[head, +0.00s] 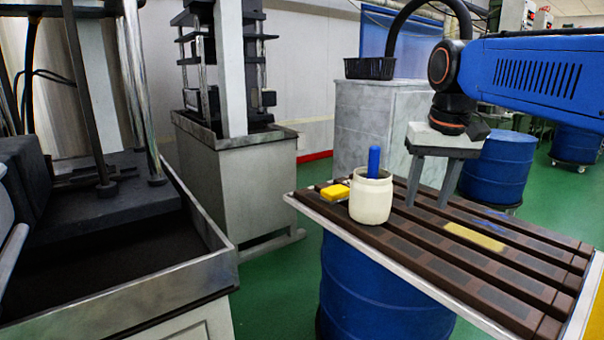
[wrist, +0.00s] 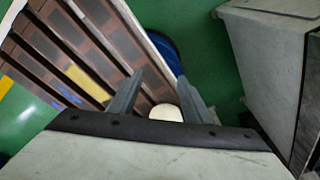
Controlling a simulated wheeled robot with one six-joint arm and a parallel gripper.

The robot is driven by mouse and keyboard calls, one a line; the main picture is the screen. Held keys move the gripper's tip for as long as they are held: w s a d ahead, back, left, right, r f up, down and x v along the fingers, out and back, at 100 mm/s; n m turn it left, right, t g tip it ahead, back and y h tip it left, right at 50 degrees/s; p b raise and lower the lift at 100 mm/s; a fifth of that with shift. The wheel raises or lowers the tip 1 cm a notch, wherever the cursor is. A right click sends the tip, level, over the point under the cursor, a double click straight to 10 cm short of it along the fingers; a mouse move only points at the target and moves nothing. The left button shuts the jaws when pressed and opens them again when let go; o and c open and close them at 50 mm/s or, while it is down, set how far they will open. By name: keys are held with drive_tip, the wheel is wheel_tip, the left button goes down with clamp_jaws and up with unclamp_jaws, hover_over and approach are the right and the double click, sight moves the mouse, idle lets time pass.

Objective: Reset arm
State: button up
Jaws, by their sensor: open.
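My gripper (head: 427,202) is open and empty. In the head view its two grey fingers point down over the brown slatted table (head: 537,318), right of the cream jar. Whether the fingertips touch the slats is not clear. In the wrist view the gripper (wrist: 160,77) shows its fingers apart with nothing held between them. The cream jar (head: 371,202) stands upright on the table with a blue handle (head: 374,162) sticking out. A pale rounded shape (wrist: 165,112) shows between the finger bases in the wrist view; I cannot tell whether it is the jar.
A yellow block (head: 334,192) lies left of the jar. A flat yellow strip (head: 475,236) lies on the slats. Behind stand a grey cabinet (head: 352,115) with a black basket (head: 370,68) and a blue drum (head: 497,168). A press machine with a metal-rimmed tray (head: 160,280) fills the left.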

drive_tip(key=s+d+f+n+t, duration=0.1)
drive_tip(key=s+d+f+t, duration=0.1)
drive_tip(key=s+f, duration=1.7)
wheel_tip(320, 180, down, 3)
drive_tip(key=shift+d+f+t, duration=0.2)
drive_tip(key=shift+d+t, duration=0.2)
drive_tip(key=shift+d, duration=0.15)
